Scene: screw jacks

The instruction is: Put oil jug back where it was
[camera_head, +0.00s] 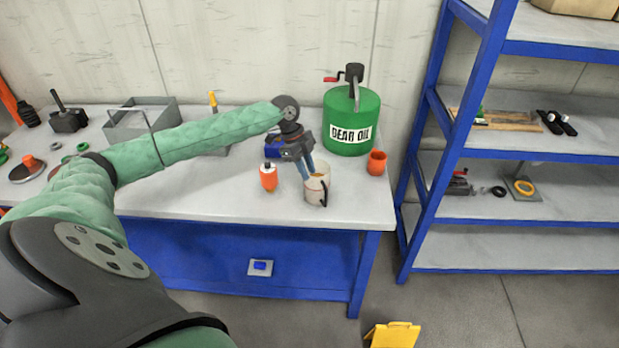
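A cream-white jug (315,191) with a dark handle on its front right stands at or just above the workbench (225,204), near its right front part. It looks like the oil jug. My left gripper (307,172) points down at the jug's rim, with its fingers at the back left of the opening. The fingers overlap the rim, and I cannot tell whether they pinch its wall. My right gripper is not in view.
A green gear oil drum (351,122) with a pump stands behind, and an orange cup (376,162) is to the right. An orange bottle (268,177) is close on the left. A grey tray (141,118) sits further left. A blue shelf rack (433,180) stands at right.

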